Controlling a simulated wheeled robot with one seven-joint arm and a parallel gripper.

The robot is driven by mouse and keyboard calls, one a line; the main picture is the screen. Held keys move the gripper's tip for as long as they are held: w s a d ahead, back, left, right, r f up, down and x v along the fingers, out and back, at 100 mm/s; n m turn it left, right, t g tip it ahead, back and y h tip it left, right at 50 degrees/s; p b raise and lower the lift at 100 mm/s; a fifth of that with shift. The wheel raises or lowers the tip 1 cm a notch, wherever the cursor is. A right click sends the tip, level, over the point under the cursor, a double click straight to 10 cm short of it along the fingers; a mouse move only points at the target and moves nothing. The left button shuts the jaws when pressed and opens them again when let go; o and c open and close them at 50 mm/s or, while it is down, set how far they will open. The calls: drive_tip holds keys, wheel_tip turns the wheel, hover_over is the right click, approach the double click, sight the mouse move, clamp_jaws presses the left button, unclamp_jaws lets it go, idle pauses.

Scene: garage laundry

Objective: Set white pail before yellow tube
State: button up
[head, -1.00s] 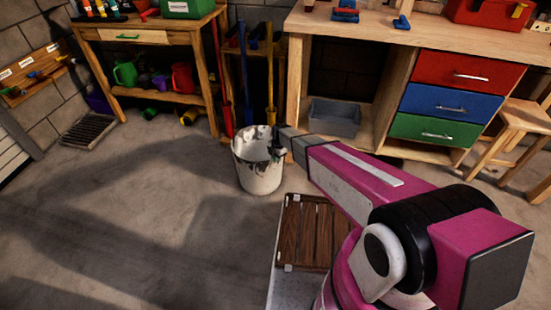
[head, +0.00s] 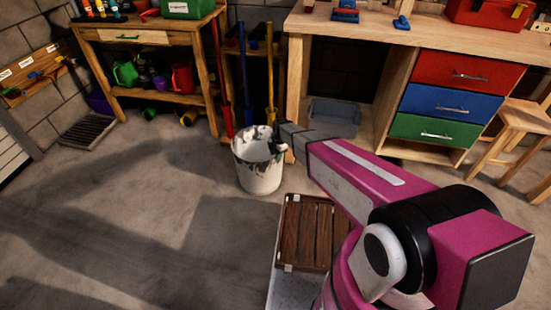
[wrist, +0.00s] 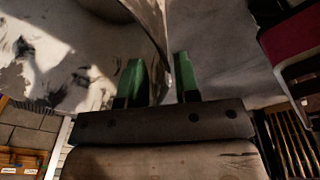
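The white pail (head: 258,175), splashed with dark stains, stands upright on the concrete floor in the head view. The yellow tube (head: 270,75) stands upright behind it, slightly to the right; the pail's rim comes close to its foot in the picture. My gripper (head: 279,146) is at the pail's right rim. In the wrist view, the green fingertips of my gripper (wrist: 160,80) are apart, with the pail's wall (wrist: 158,35) passing between them. A gap shows beside the wall, so the fingers look open around it. The yellow tube is not identifiable in the wrist view.
A blue tube (head: 245,80) and a red tube (head: 226,100) stand left of the yellow one. A workbench (head: 297,85) is behind right, with a grey bin (head: 335,117) beneath. A shelf table (head: 150,95) stands behind left. The left floor is clear.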

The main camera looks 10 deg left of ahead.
wheel_tip(320, 180, up, 9)
drive_tip(key=d, duration=0.1)
drive_tip(key=shift+w+d, duration=0.15)
drive_tip(key=shift+w, duration=0.05)
drive_tip(key=s+d+r+m, duration=0.5)
drive_tip(key=d+m, duration=0.4)
drive_tip(key=d, duration=0.1)
drive_tip(key=s+d+r+m+h, duration=0.1)
drive_tip(key=s+d+r+m, duration=0.4)
drive_tip(key=d+m, duration=0.4)
drive_tip(key=s+d+r+m, duration=0.5)
drive_tip(key=d+m, duration=0.5)
drive_tip(key=d, duration=0.3)
drive_tip(key=shift+s+t, duration=0.3)
drive_tip(key=shift+s, duration=0.6)
